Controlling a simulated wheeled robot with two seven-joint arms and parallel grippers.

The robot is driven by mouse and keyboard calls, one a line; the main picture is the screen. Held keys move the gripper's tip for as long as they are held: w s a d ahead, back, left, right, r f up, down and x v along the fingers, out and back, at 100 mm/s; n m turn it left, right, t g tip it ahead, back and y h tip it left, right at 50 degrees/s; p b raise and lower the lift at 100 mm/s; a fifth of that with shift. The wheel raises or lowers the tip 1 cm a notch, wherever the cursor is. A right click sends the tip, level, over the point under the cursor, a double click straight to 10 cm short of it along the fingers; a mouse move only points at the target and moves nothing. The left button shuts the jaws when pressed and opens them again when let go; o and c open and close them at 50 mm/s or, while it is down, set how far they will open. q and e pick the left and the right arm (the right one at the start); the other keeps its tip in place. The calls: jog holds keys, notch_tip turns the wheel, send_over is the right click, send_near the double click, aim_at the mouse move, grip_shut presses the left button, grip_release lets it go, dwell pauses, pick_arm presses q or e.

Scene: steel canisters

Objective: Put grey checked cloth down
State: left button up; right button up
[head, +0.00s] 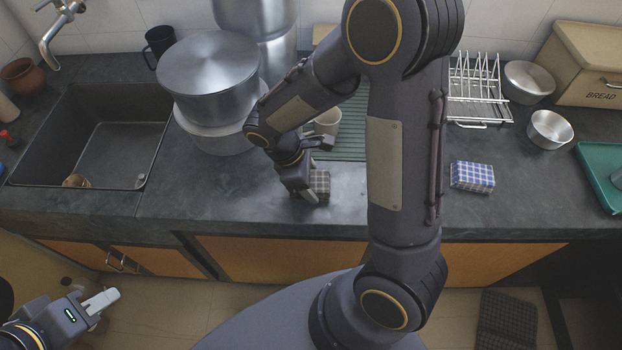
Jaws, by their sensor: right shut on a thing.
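The grey checked cloth (321,182) is a small folded block at the front of the dark counter, left of the middle in the head view. My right gripper (310,187) reaches down to it and is shut on it, with a finger across its near side. The cloth is at or just over the counter top; I cannot tell if it touches. Part of it is hidden by the gripper. My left gripper (98,304) hangs low at the bottom left, in front of the cupboards and away from the cloth. Its jaw opening is unclear.
A blue checked cloth (472,177) lies right of my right arm. A beige cup (328,122) stands behind the gripper by the green ribbed mat (352,140). Large steel canisters (208,80) stand left, beside the sink (95,140). A dish rack (478,95) stands at the back right.

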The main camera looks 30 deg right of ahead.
jog(key=shift+s+a+f+b, duration=0.1)
jog(key=shift+s+f+b, duration=0.2)
jog(key=shift+f, duration=0.25)
jog(key=o, duration=0.9)
jog(key=shift+f, duration=0.15)
jog(key=shift+r, duration=0.25)
jog(key=d+p+v, duration=0.1)
jog(key=p+v, duration=0.1)
jog(key=v, duration=1.1)
notch_tip(320, 180, up, 3)
jog(key=m+t+y, duration=0.2)
jog(key=m+y, duration=0.2)
jog(key=m, duration=0.1)
send_over(316, 193)
jog(key=shift+s+a+r+m+t+y, duration=0.1)
jog(key=shift+s+r+m+t+y, duration=0.45)
jog(key=shift+s+m+t, duration=0.7)
jog(key=shift+s+r+m+t+y, duration=0.2)
jog(key=shift+s+m+t+y, duration=0.55)
jog(key=shift+s+m, duration=0.8)
jog(key=shift+s+a+r+m+t+y, duration=0.1)
jog(key=shift+s+r+m+t+y, duration=0.4)
jog(key=shift+s+m+t, duration=0.75)
jog(key=shift+s+m+g, duration=0.1)
jog(key=shift+m+g, duration=0.15)
